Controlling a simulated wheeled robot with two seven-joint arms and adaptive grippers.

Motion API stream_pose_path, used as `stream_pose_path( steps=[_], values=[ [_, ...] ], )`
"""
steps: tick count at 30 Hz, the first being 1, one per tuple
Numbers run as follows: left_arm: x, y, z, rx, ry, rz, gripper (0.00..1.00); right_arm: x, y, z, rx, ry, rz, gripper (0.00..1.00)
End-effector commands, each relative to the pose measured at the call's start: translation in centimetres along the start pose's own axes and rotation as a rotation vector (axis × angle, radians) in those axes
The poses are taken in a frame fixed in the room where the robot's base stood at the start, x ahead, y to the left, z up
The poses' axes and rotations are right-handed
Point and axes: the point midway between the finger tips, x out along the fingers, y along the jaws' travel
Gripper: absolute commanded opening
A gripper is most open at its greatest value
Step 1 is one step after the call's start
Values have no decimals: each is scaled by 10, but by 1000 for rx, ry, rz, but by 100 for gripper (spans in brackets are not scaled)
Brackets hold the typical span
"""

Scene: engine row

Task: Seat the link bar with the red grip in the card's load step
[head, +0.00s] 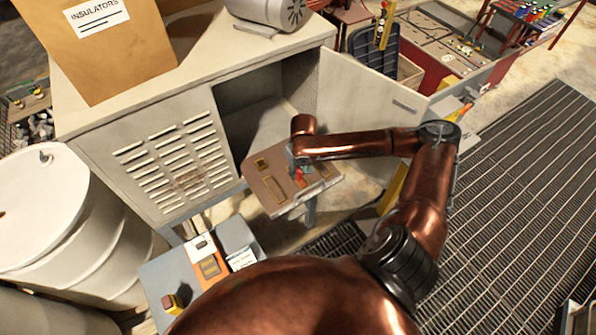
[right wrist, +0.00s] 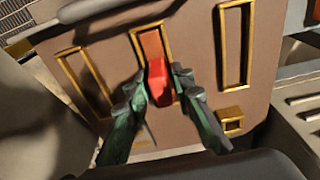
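The link bar's red grip (right wrist: 159,82) is between the fingertips of my right gripper (right wrist: 160,84), which look closed on its sides. It also shows as a small red spot in the head view (head: 299,177). The bar beneath the grip is mostly hidden. The brown board (right wrist: 200,70) has several brass-framed slots, and the grip is over the lower end of the middle one, which looks orange inside. I cannot tell whether the bar is down in it. An orange card (head: 208,266) lies at the lower left in the head view. My left gripper is not in view.
The board juts from an open grey cabinet (head: 185,160) with its door (head: 365,95) swung right. A grey tray (head: 165,272) stands below left, with a small block (head: 172,303) on it. White drums (head: 50,215) stand at left.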

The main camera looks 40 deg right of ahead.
Motion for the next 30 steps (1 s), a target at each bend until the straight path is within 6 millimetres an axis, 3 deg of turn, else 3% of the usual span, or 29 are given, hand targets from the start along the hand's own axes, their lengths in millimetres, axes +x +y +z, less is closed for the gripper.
stream_pose_path(
  steps=[3, 14, 30],
  values=[
    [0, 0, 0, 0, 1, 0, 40, 0, 0, 0, 0, 0, 0, 32],
    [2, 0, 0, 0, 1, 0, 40, -6, 0, -1, 0, 1, 1, 32],
    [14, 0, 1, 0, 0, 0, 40, -104, 1, -1, 1, 4, 2, 32]
  ],
)
